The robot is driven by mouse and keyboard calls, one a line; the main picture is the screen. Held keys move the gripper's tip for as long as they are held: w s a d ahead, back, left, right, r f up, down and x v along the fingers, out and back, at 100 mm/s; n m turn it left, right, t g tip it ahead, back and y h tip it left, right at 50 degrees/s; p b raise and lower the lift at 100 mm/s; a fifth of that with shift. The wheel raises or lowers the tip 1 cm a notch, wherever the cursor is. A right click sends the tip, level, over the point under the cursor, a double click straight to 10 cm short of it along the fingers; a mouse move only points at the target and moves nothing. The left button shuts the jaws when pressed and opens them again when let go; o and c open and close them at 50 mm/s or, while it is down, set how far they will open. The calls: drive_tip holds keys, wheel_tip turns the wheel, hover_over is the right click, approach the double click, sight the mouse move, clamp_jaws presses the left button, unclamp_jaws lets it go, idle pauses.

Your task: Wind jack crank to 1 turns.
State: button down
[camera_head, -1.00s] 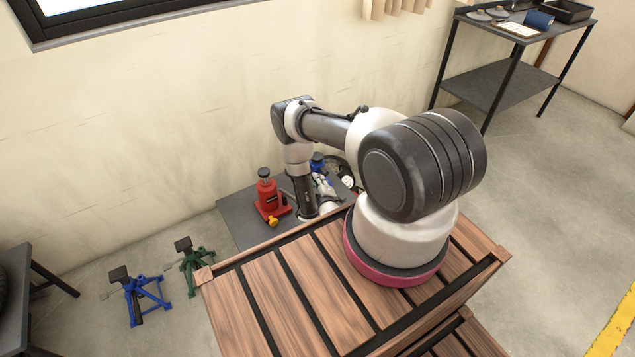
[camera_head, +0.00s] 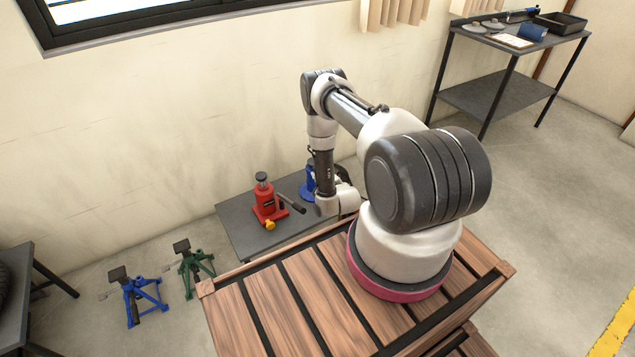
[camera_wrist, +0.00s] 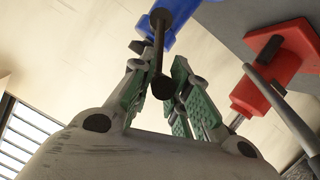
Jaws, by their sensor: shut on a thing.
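A blue jack (camera_head: 307,186) stands on the low grey table, partly hidden behind my arm in the head view. Its blue body (camera_wrist: 178,14) also shows at the top of the wrist view. A dark crank rod (camera_wrist: 158,42) with a round knob on its end runs from the blue body down between my fingers. My gripper (camera_wrist: 158,70) is shut on this jack crank, with green-padded fingers on either side of it. In the head view the fingers are hidden by my wrist.
A red bottle jack (camera_head: 265,198) with a dark lever stands left of the blue jack, close to my gripper in the wrist view. The low grey table (camera_head: 238,228) has bare room at its left. Blue (camera_head: 137,298) and green (camera_head: 190,262) axle stands are on the floor.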

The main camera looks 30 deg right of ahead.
drive_tip(key=d+f+m+y, duration=0.1)
drive_tip(key=d+m+y, duration=0.6)
drive_tip(key=d+m, duration=0.2)
drive_tip(key=shift+w+f+m+t, duration=0.15)
drive_tip(key=shift+f+m+t, duration=0.25)
drive_tip(key=shift+m, duration=0.7)
drive_tip(key=c, duration=1.4)
unclamp_jaws()
drive_tip(key=shift+o, duration=0.2)
drive_tip(key=v, duration=1.2)
